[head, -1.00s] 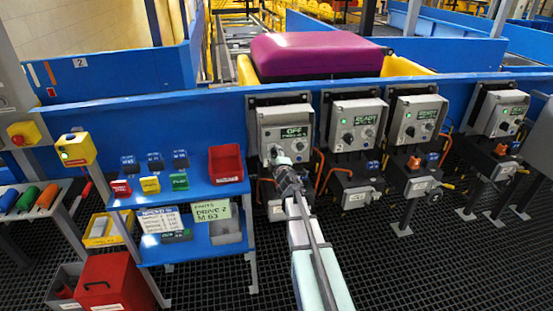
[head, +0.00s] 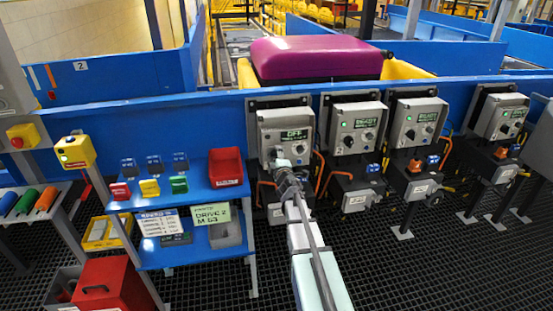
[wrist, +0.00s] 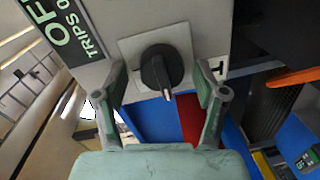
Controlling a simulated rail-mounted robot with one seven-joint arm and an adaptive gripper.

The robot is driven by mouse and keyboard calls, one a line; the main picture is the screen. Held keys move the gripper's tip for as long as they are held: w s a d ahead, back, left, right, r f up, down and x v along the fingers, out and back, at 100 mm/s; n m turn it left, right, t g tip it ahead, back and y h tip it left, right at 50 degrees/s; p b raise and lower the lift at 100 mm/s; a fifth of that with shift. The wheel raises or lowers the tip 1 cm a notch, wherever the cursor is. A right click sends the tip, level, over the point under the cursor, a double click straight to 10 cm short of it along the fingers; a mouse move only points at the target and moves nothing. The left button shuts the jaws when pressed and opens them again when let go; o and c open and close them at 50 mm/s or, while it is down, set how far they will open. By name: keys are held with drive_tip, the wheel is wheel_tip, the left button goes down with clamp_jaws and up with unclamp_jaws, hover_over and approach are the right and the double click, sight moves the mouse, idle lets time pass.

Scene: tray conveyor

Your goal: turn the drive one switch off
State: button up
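The drive one box (head: 268,122) is the grey control box at the left of the row in the head view. Its display (head: 296,134) reads OFF; the wrist view shows the same display (wrist: 62,35) with OFF and a TRIPS line. The black rotary switch (wrist: 157,70) sits on a pale square plate, its pointer towards the bottom of the wrist view. My gripper (wrist: 162,92) is open, one finger on each side of the switch, with gaps visible to both. In the head view my gripper (head: 277,162) hides the switch.
Several similar boxes stand to the right; the drive two box (head: 355,125) and the one beside it (head: 418,122) show READY and green lamps. A blue shelf (head: 190,195) with small bins stands left of my arm. A purple case (head: 315,60) lies behind the blue rail.

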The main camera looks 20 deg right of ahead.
drive_tip(key=v, duration=1.2)
idle(0.3)
